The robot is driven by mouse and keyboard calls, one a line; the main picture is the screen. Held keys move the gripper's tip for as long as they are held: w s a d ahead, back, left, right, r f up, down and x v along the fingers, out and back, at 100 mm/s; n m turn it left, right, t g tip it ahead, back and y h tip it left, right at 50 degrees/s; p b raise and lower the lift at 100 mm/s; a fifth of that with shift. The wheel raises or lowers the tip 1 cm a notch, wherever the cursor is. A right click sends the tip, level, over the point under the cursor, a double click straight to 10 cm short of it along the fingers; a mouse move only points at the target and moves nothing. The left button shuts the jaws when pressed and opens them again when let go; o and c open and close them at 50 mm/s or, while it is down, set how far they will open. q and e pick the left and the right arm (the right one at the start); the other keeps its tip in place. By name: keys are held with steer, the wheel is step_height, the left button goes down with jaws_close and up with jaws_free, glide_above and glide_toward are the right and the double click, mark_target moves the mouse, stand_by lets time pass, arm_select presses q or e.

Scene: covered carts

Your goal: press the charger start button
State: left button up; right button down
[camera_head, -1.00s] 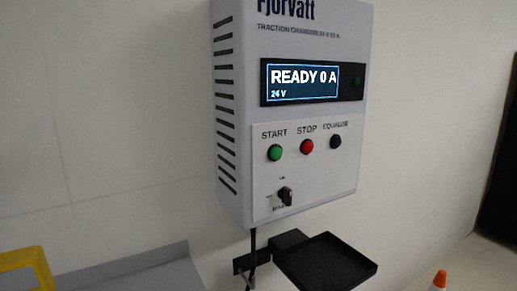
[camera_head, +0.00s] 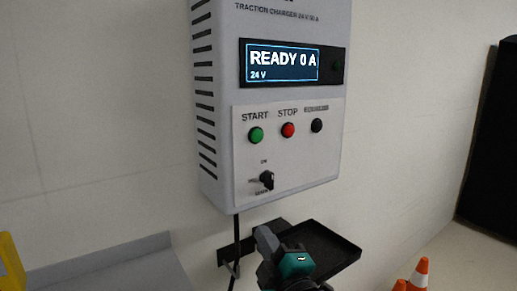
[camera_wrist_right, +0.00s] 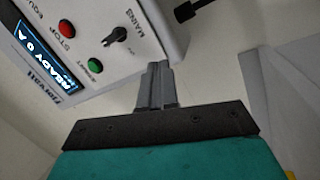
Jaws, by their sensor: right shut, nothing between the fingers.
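The grey wall charger (camera_head: 215,160) hangs on the white wall, with its display (camera_head: 283,64) reading "READY 0 A" and "24 V". The green START button (camera_head: 256,135) is at the left of its row, beside the red STOP button (camera_head: 288,130) and a black button (camera_head: 317,125). My right gripper (camera_head: 264,235) is below the charger, apart from the button in the head view. In the right wrist view its fingers (camera_wrist_right: 157,70) are shut and empty, near the lower panel. The START button (camera_wrist_right: 95,65) shows there, left of the fingers. My left gripper is not in view.
A rotary key switch (camera_head: 266,180) sits under the buttons. A black tray (camera_head: 335,243) on a wall bracket is behind and right of my right gripper. Orange cones (camera_head: 418,275) stand at the lower right. A grey ledge (camera_head: 110,268) and yellow object (camera_head: 10,265) are lower left.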

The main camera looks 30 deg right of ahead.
mark_target(257, 136)
steer(key=s+d+r+n+t+h, duration=0.2)
steer(key=r+h, duration=0.1)
steer(key=r, duration=0.5)
steer(key=s+d+r+n+t+h+b, duration=0.1)
steer(key=s+d+r+n+t+h, duration=0.1)
steer(key=r, duration=0.7)
steer(key=shift+d+t+h, duration=0.25)
steer(key=shift+t+h, duration=0.05)
steer(key=shift+h, duration=0.4)
steer(key=shift+w+f+b, duration=0.1)
steer(key=shift+b, duration=0.2)
steer(key=shift+w+a+b, duration=0.2)
steer(key=shift+w+b, duration=0.3)
steer(key=shift+w, duration=1.7)
steer(key=shift+w+a+b, duration=0.2)
steer(key=shift+w+b, duration=0.25)
steer(key=shift+w, duration=1.7)
steer(key=shift+w, duration=0.15)
